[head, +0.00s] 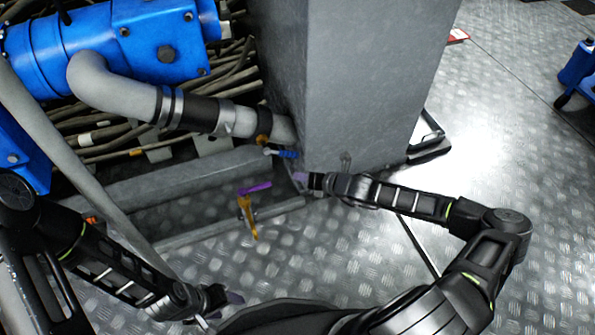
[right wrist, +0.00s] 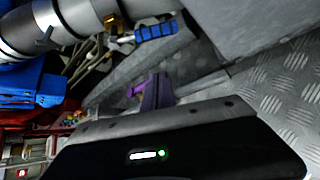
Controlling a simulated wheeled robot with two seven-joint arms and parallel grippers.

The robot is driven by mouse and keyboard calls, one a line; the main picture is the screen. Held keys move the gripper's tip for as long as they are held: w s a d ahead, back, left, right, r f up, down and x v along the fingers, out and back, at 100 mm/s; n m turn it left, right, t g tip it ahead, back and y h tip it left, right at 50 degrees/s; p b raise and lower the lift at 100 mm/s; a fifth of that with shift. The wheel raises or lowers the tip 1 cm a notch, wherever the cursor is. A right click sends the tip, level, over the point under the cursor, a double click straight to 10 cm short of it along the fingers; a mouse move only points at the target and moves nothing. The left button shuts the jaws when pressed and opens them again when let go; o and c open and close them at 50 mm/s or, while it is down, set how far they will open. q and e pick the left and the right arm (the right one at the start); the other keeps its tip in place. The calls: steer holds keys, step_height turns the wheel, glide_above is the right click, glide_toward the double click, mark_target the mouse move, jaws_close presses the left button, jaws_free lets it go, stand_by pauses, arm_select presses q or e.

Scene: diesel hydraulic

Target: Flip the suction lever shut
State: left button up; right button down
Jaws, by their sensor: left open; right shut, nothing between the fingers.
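A blue-handled lever (head: 283,153) sits on a brass fitting by the end of the grey pipe, against the grey tank. It also shows in the right wrist view (right wrist: 157,30). A purple-handled lever (head: 256,187) sits on a brass valve (head: 248,217) lower down. The purple handle is partly visible in the right wrist view (right wrist: 135,90). I cannot tell which is the suction lever. My right gripper (head: 301,177) is shut and empty, beside the tank's lower corner, below the blue handle and right of the purple one. My left gripper (head: 232,297) is open at the bottom, away from both levers.
The grey tank (head: 360,80) blocks the space behind my right gripper. A pipe with a dark sleeve (head: 200,113) runs from the blue machine (head: 140,45) to the tank. Grey rails (head: 190,175) cross below it. Tread-plate floor (head: 480,120) lies open at right.

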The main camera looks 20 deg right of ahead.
mark_target(280, 150)
steer(key=b+x, duration=0.4)
steer(key=x, duration=0.6)
arm_select(q)
steer(key=f, duration=0.2)
steer(key=w+f, duration=0.1)
steer(key=f, duration=0.2)
steer(key=shift+a+b, duration=0.1)
steer(key=shift+b, duration=0.2)
arm_select(e)
steer(key=d+r, duration=0.1)
steer(key=r, duration=0.1)
steer(key=w+d+r, duration=0.1)
steer(key=shift+d+r, duration=0.15)
steer(key=shift+r, duration=0.25)
arm_select(q)
steer(key=shift+r, duration=0.1)
arm_select(e)
steer(key=shift+d, duration=0.1)
arm_select(q)
steer(key=shift+s+a+r+p, duration=0.1)
steer(key=shift+a+r+p, duration=0.25)
steer(key=shift+a+p, duration=0.15)
arm_select(e)
steer(key=shift+d+r+h, duration=0.1)
steer(key=shift+r+h, duration=0.1)
steer(key=shift+h, duration=0.1)
